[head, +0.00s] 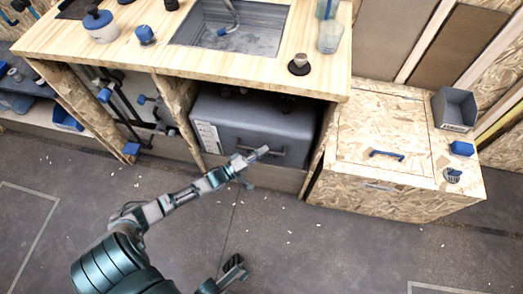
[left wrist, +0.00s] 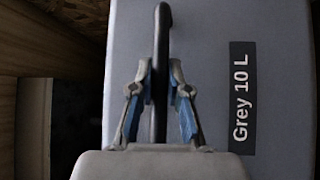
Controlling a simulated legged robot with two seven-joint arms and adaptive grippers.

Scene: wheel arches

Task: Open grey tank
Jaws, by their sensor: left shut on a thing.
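The grey tank (head: 235,115) is a box with a dark handle (head: 268,152) on its front, standing in the bay under the wooden counter. In the left wrist view the tank (left wrist: 215,35) bears a black label, "Grey 10 L" (left wrist: 240,98). My left gripper (head: 258,155) is at the tank's front. In the left wrist view its blue-padded fingers (left wrist: 160,105) are on both sides of the black handle (left wrist: 161,60), shut on it. My right gripper (head: 234,268) is low over the floor, away from the tank; its jaw state is unclear.
The counter (head: 140,45) overhangs the tank and has a sink (head: 235,35) in it. A wooden panel bounds the bay on each side. A chipboard box (head: 385,140) with a blue handle (head: 386,155) stands at the right. The floor in front is mostly clear.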

